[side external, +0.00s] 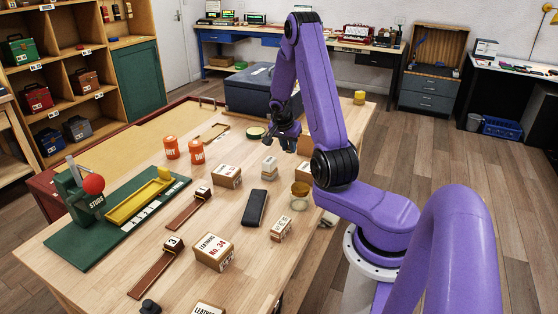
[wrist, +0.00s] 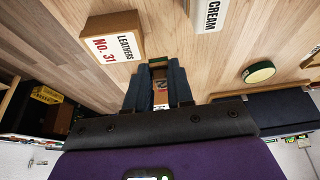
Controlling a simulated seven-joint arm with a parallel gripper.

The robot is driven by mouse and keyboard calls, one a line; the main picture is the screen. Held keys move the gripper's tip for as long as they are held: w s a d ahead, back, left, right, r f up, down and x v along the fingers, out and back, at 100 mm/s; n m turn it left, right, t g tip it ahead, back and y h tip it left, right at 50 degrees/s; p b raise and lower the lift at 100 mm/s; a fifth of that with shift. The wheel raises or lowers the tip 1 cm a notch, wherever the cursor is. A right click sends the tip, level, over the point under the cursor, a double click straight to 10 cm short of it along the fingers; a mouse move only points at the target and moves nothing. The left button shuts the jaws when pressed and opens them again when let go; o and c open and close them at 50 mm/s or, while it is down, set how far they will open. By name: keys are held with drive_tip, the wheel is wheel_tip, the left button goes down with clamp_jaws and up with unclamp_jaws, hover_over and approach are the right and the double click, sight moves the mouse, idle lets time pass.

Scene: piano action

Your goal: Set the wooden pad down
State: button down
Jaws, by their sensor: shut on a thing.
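My gripper (side external: 287,138) hangs above the far part of the wooden workbench in the side view, its fingers pointing down. In the wrist view the two dark fingers of my gripper (wrist: 160,82) are shut on a small tan and brown piece, the wooden pad (wrist: 159,73), with a pale, partly red marking lower down. The fingers cover its sides, and its full shape is hidden. In the side view the pad cannot be made out among the dark fingers. Whether it touches the bench is unclear.
A leathers box (wrist: 114,37), a cream box (wrist: 208,14) and a green-lidded round tin (wrist: 258,72) lie around my gripper in the wrist view. Orange cans (side external: 197,151), a dark case (side external: 255,208) and a green-based stud tool (side external: 92,190) stand on the bench. A blue chest (side external: 250,92) is behind.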

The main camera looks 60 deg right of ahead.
drive_tip(key=w+d+f, duration=0.3)
drive_tip(key=w, duration=0.1)
approach(280, 164)
drive_tip(key=shift+s+d+f, duration=0.45)
drive_tip(key=shift+d+f, duration=0.3)
drive_tip(key=shift+w+d+f, duration=0.35)
drive_tip(key=shift+w+f, duration=0.05)
drive_tip(key=shift+f, duration=1.65)
drive_tip(key=shift+f, duration=0.2)
drive_tip(key=c, duration=1)
unclamp_jaws()
drive_tip(key=shift+r, duration=0.1)
